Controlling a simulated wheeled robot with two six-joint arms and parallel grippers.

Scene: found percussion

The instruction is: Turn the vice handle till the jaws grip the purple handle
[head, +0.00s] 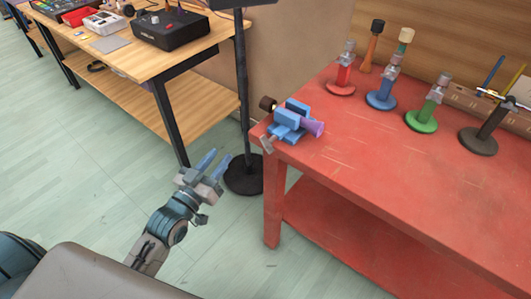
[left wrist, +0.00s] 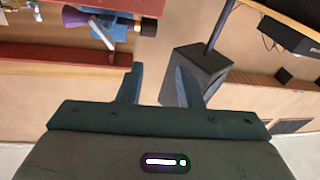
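A blue vice (head: 287,124) stands at the near left corner of the red table (head: 340,175). A mallet-like tool lies across its jaws: the purple handle (head: 313,128) sticks out to the right, a dark brown head (head: 267,103) to the left. I cannot tell whether the jaws touch it. A grey vice handle (head: 267,145) is at the vice's front left. In the left wrist view the vice (left wrist: 108,24) and purple handle (left wrist: 75,16) show at the top edge. My left gripper (head: 216,160) is open and empty, left of the vice and apart from it. My right gripper is out of view.
Several stands with coloured bases, such as the green stand (head: 423,121), are farther back on the red table. A black pole base (head: 243,175) is on the floor beside my left gripper. A wooden table (head: 128,62) with equipment is at the upper left.

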